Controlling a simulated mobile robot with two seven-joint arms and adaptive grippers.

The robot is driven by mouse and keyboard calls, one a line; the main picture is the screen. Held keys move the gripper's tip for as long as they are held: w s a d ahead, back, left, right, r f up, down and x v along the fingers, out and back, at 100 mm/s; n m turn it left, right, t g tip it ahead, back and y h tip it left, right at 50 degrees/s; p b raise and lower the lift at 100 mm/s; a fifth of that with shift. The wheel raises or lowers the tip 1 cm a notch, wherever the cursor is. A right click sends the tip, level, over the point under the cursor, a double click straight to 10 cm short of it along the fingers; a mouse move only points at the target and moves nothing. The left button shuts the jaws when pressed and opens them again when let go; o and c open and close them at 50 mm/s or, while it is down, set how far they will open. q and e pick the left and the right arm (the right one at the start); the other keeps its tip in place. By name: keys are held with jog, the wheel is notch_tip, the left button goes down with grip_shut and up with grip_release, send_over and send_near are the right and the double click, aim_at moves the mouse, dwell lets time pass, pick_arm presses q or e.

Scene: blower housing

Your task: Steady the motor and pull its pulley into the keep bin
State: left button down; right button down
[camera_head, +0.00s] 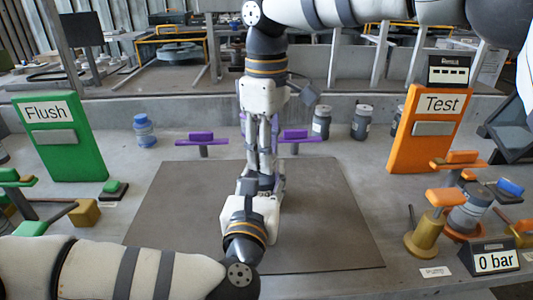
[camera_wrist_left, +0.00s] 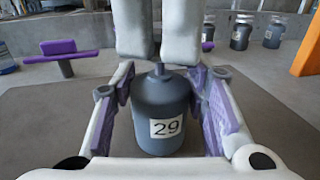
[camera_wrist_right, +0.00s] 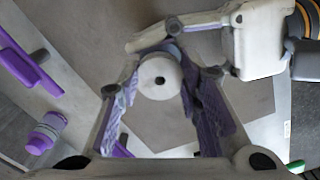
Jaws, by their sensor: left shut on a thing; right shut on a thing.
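The motor (camera_wrist_left: 162,112) is a dark grey upright cylinder labelled 29 with a narrow top. It stands on the mat between the purple pads of my left gripper (camera_wrist_left: 165,115), which is shut on it. The pulley (camera_wrist_right: 160,78) is a pale disc with a dark centre hole. It sits between the fingers of my right gripper (camera_wrist_right: 162,92), which is shut on it from above. In the head view my right gripper (camera_head: 265,180) comes down over my left one, hiding most of motor and pulley. I cannot pick out the keep bin.
The grey mat (camera_head: 330,215) is clear around the grippers. A green Flush panel (camera_head: 58,150) stands left and an orange Test panel (camera_head: 425,145) right. Purple-topped stands (camera_head: 202,138), grey canisters (camera_head: 361,122) and a blue bottle (camera_head: 145,132) stand behind. A brass fixture (camera_head: 425,235) stands right.

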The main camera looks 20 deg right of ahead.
jog(key=shift+r, duration=0.25)
pick_arm(q)
jog(key=c, duration=0.9)
grip_release()
pick_arm(e)
notch_tip(320, 180, up, 4)
pick_arm(q)
jog(key=shift+o, duration=0.2)
jog(key=v, duration=1.2)
jog(key=shift+f, duration=0.1)
jog(key=shift+s, duration=0.1)
pick_arm(e)
jog(key=shift+f, duration=0.1)
